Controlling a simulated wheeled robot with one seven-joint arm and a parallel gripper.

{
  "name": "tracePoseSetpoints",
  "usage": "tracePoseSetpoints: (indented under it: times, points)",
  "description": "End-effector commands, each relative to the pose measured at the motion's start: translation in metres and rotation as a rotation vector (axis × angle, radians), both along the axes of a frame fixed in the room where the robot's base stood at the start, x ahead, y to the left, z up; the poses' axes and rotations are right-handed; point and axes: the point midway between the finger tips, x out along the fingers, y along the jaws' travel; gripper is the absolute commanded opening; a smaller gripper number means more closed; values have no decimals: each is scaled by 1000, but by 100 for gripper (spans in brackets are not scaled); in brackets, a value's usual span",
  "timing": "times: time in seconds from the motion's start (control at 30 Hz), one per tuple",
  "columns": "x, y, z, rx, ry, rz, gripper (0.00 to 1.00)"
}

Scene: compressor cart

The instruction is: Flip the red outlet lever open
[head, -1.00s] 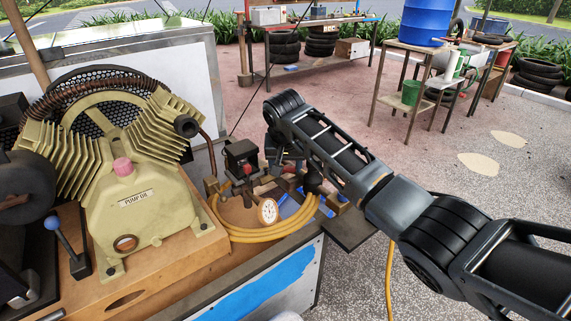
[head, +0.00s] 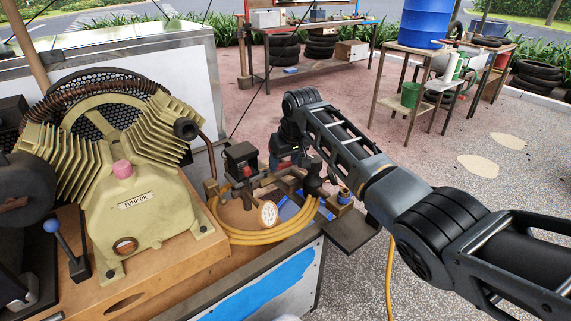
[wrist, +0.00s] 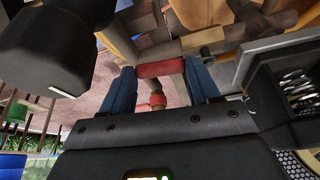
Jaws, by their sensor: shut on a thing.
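The red outlet lever (wrist: 160,70) shows in the wrist view as a red bar lying crosswise between the fingertips, beside a brass pipe fitting. My gripper (wrist: 159,68) has its two blue fingers on either side of the red bar and is shut on it. A second red part (wrist: 157,100) sits on a stem between the fingers, nearer the palm. In the head view my gripper (head: 284,158) is at the far side of the pipework, behind the hose coil. It is small and partly hidden by my own arm there, so the lever's angle cannot be told.
The tan compressor pump (head: 145,205) fills the left of the cart. A black switch box (head: 241,160), pressure gauge (head: 268,213) and coiled yellow hose (head: 262,237) crowd the pipework.

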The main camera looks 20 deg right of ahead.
Motion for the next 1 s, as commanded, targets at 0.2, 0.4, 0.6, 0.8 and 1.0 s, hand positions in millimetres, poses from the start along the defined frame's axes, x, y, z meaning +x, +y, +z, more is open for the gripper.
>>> tracePoseSetpoints:
  times: [0.2, 0.4, 0.6, 0.8, 1.0]
  points:
    - [6, 0, -1, 1, 0, 104, 6]
    - [9, 0, -1, 0, 0, 152, 6]
    - [9, 0, 0, -1, -1, 164, 6]
    - [9, 1, 0, -1, -1, 165, 6]
    - [9, 1, 0, -1, -1, 164, 72]
